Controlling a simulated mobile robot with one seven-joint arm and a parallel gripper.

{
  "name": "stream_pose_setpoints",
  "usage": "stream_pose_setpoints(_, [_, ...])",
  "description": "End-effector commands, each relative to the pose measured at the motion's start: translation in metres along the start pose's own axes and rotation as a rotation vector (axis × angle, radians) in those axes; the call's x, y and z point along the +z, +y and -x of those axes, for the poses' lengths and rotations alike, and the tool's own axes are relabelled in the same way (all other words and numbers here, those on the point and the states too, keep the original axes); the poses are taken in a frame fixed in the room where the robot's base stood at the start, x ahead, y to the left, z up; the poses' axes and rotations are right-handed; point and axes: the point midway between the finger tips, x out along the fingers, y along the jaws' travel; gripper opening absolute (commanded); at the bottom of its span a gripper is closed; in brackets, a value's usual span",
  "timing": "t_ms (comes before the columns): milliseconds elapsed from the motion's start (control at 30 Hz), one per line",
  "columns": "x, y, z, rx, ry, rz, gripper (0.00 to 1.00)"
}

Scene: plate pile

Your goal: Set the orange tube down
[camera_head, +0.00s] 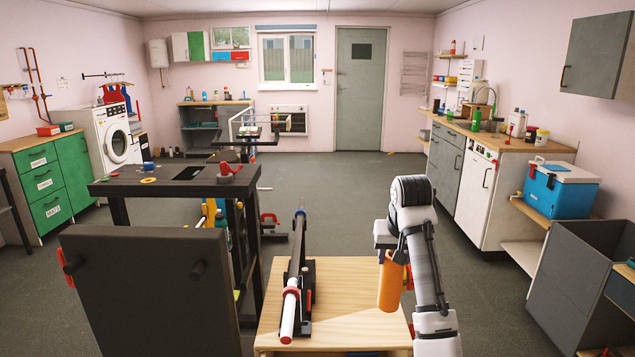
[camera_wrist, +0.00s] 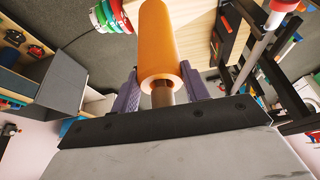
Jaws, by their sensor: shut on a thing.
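The orange tube (camera_head: 391,284) hangs below my gripper (camera_head: 391,252), above the right part of the wooden tabletop (camera_head: 350,330) in the head view. In the wrist view the orange tube (camera_wrist: 160,45) is seen from its open end, between the two purple fingers of my gripper (camera_wrist: 160,92). The fingers are shut on it. In the head view it looks nearly upright, and I cannot tell whether its lower end touches the wood.
A black stand (camera_head: 306,300) holding a long rod with a white and red end stands left on the tabletop. A dark bench (camera_head: 180,182) is further left. A blue cooler box (camera_head: 560,190) is at right. The tabletop's front right is clear.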

Motion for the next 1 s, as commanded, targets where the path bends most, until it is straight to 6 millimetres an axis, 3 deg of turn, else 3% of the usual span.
stream_pose_setpoints(267, [0.014, -0.004, -0.039, -0.008, -0.002, -0.001, 0.0])
stream_pose_setpoints(467, [0.035, -0.011, -0.084, -0.014, -0.004, -0.003, 0.0])
stream_pose_setpoints(667, [0.073, -0.026, -0.149, -0.023, -0.006, -0.003, 0.0])
stream_pose_setpoints(1000, [0.162, -0.064, -0.25, -0.029, -0.003, 0.007, 0.0])
